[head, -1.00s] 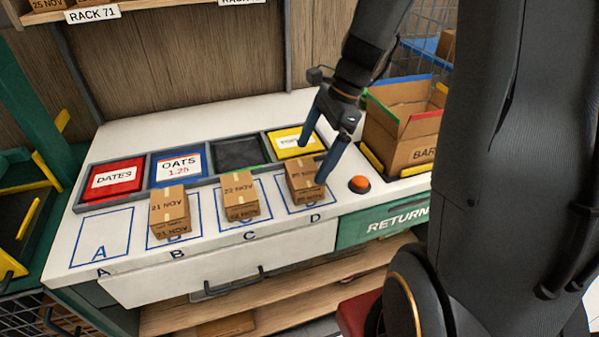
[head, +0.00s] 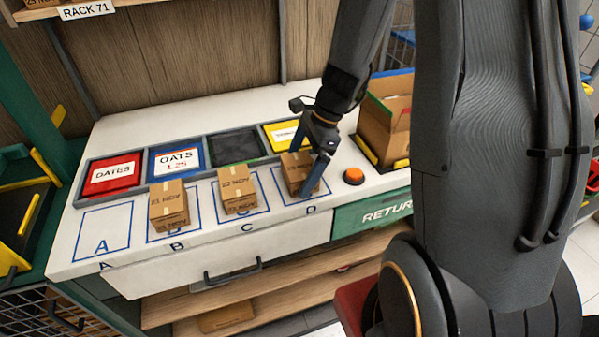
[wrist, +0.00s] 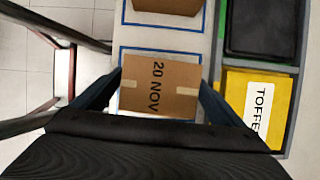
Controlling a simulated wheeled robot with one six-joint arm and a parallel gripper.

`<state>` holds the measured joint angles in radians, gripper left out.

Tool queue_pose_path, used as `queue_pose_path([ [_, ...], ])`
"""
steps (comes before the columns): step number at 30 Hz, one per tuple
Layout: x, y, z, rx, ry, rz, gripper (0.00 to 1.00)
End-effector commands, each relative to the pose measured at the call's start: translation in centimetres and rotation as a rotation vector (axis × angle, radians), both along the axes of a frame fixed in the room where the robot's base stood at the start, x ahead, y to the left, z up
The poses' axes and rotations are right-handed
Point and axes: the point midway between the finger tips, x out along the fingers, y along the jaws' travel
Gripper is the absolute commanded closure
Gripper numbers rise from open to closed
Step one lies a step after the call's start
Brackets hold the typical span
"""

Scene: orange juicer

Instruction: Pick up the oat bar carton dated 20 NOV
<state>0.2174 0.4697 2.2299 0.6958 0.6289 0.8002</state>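The carton dated 20 NOV (wrist: 160,95) is a small brown box with a pale tape strip. In the wrist view it lies between the two fingers of my gripper (wrist: 160,82), the date readable on top. In the head view this carton (head: 293,172) sits at space D, partly hidden by my gripper (head: 308,165). A dark blue finger is down at its right side; the other finger is mostly hidden. The fingers look open around the carton, close to its sides; contact is unclear.
Cartons marked 21 NOV (head: 168,204) and 22 NOV (head: 237,188) sit at B and C. Behind are a red DATES bin (head: 112,175), a blue OATS bin (head: 176,160) and a yellow bin (wrist: 248,107). An orange button (head: 354,176) and open box (head: 385,125) are to the right. Space A (head: 100,232) is empty.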

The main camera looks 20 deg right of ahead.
Motion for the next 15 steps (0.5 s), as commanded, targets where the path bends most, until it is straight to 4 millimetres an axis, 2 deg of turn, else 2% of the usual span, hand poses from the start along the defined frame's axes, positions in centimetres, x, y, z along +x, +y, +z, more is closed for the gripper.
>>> queue_pose_path([
  [1, 0.00, 0.00, 0.01, 0.000, 0.000, 0.000, 0.17],
  [6, 0.00, -0.01, 0.03, 0.000, 0.000, 0.000, 0.46],
  [15, 0.04, -0.01, 0.23, 0.000, -0.001, 0.001, 0.46],
])
